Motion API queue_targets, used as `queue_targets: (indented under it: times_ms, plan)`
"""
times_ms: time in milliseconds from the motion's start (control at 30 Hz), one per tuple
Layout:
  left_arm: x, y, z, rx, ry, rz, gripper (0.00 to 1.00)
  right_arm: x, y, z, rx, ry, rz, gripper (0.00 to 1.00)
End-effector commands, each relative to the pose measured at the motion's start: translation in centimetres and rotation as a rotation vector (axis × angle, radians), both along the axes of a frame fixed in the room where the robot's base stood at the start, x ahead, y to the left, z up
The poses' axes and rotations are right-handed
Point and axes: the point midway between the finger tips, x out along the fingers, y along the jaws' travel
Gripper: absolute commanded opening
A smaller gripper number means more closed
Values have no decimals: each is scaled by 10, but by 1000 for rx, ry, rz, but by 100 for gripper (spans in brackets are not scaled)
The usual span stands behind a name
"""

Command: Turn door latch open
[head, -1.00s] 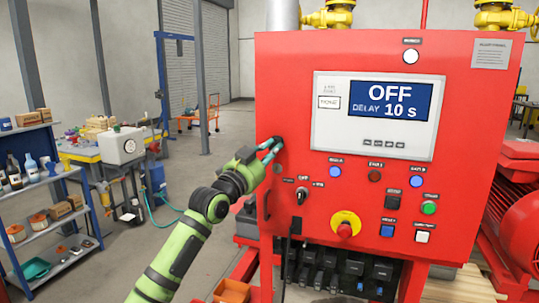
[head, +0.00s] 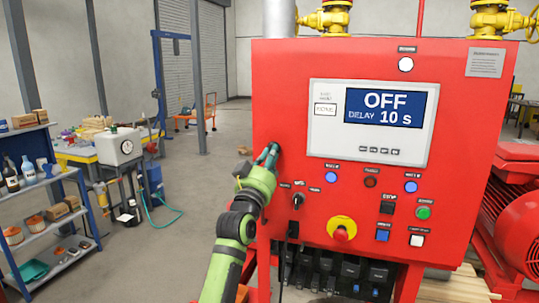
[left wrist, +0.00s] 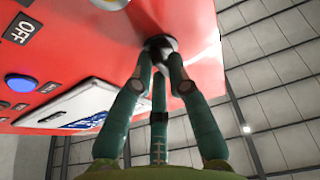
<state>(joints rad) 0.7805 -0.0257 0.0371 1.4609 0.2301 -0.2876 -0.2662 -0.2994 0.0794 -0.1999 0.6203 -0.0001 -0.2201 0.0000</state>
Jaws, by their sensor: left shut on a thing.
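The dark door latch (head: 275,147) sits near the left edge of the red control cabinet's door (head: 292,100). My left gripper (head: 268,156) is at the latch, its teal fingers closed around it. In the left wrist view the round black latch knob (left wrist: 160,44) shows between the fingertips of the gripper (left wrist: 160,66). The fingers hide part of the latch, so its exact angle is hard to tell. The door looks closed. My right gripper is not in view.
A grey display panel (head: 322,149) reads OFF, DELAY 10 s. Below it are a selector switch (head: 298,200), several buttons and a red emergency stop knob (head: 341,234). A blue shelf (head: 45,222) stands at the left. The floor between shelf and cabinet is mostly clear.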

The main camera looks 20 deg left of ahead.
Motion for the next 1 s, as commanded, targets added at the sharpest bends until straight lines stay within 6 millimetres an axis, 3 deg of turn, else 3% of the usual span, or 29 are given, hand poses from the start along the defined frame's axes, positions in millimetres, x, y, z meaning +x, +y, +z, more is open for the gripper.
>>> queue_targets:
  times_ms: [600,633,667,1000]
  plan:
    - [0,0,1,-41,-2,-1,0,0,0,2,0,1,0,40]
    - [0,0,1,-41,-2,-1,29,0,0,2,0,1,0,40]
    - [0,0,2,-40,-2,0,41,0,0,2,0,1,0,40]
    - [-1,0,1,-38,-1,0,41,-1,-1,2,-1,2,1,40]
